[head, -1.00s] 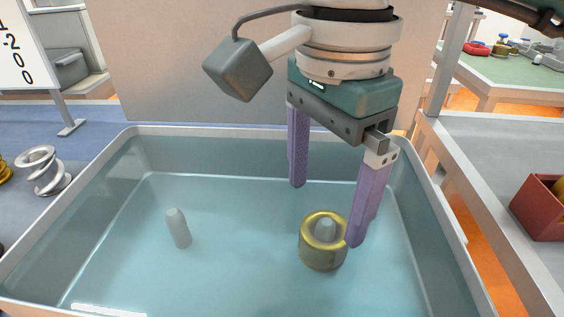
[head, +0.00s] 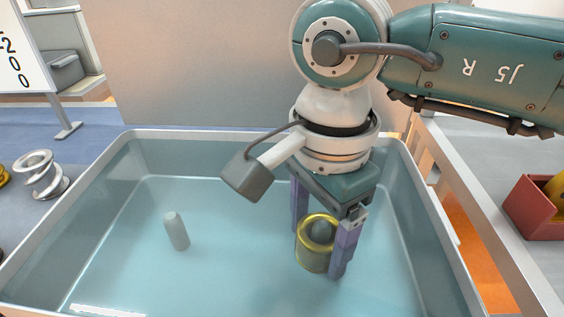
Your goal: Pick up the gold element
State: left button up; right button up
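A gold ring-shaped element (head: 312,256) sits on the floor of the blue-green tray (head: 160,277), around a grey peg (head: 320,231). My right gripper (head: 318,250) has come down over it from above. Its two purple fingers straddle the ring, one at the far left side and one at the near right side. The fingers look spread, and the near one overlaps the ring's right edge in the view. The far fingertip is hidden behind the ring, so I cannot tell contact there. My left gripper is out of view.
A second, bare grey peg (head: 176,231) stands in the tray to the left. The tray's raised rim surrounds the work area. A red box (head: 537,209) holding something gold is on the right.

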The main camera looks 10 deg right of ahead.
grip_shut()
dwell(0.4)
jog(key=shift+r, duration=0.1)
